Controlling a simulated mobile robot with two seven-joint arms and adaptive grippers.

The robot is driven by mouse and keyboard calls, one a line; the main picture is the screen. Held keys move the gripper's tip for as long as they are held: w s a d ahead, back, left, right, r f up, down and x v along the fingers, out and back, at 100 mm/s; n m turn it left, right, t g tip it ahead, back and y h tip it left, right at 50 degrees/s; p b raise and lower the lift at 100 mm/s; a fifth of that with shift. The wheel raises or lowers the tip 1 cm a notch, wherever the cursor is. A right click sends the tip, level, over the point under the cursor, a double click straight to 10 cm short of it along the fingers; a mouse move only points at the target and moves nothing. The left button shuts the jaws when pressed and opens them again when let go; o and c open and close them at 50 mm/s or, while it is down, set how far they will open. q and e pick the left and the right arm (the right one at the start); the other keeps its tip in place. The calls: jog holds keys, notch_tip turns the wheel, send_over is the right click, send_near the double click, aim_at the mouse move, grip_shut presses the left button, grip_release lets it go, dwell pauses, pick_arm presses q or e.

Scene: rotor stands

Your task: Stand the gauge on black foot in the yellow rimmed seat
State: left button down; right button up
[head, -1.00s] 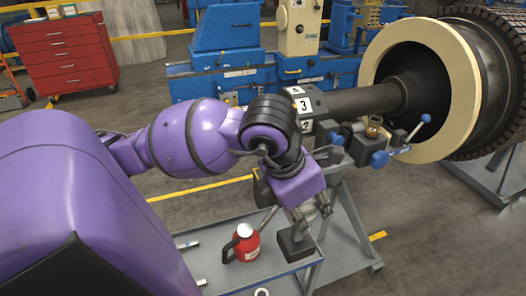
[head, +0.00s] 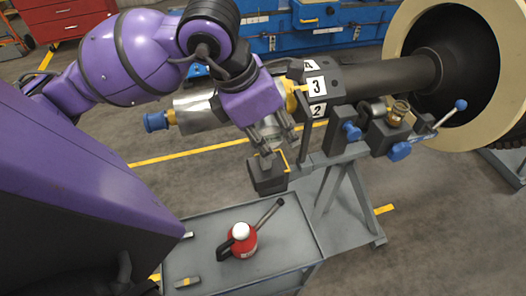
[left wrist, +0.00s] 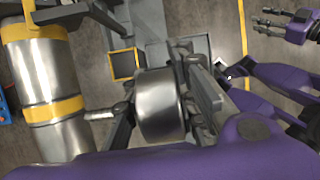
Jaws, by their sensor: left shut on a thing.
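My left gripper (head: 272,138) is shut on the gauge, whose dark block foot (head: 267,176) hangs below the fingers, clear of the tray. In the left wrist view the gauge shows as a silver cylinder (left wrist: 160,108) between the fingers. The yellow rimmed seat (left wrist: 124,65) is a dark square with a yellow edge, just beyond the gauge in that view. In the head view, part of its yellow rim (head: 287,159) shows beside the foot, and the rest is hidden. My right gripper (left wrist: 272,27) shows only in the left wrist view, with its fingers apart and empty.
A red can with a dark spout (head: 240,240) stands on the grey tray (head: 290,240). A silver cylinder with a blue cap (head: 200,108) lies behind my gripper. Clamps with blue knobs (head: 398,151) and a dark shaft (head: 385,80) are to the right.

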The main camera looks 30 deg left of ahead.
pick_arm(q)
jog(key=shift+a, duration=0.15)
jog(key=b, duration=0.2)
jog(key=w+f+b, duration=0.1)
jog(key=shift+a+f+b, duration=0.15)
jog(key=shift+f+b, duration=0.15)
jog(key=shift+b, duration=0.05)
jog(key=shift+w+a+b, duration=0.1)
jog(key=shift+w+b, duration=0.1)
jog(key=shift+b, duration=0.15)
jog(key=w+a+f, duration=0.4)
jog(key=w+f, duration=0.7)
jog(key=shift+w+a, duration=0.15)
jog(key=shift+a, duration=0.2)
pick_arm(e)
jog(key=f, duration=0.3)
jog(key=s+f, duration=0.1)
jog(key=shift+d+f, duration=0.2)
jog(key=shift+d, duration=0.2)
pick_arm(q)
jog(key=shift+f, duration=0.15)
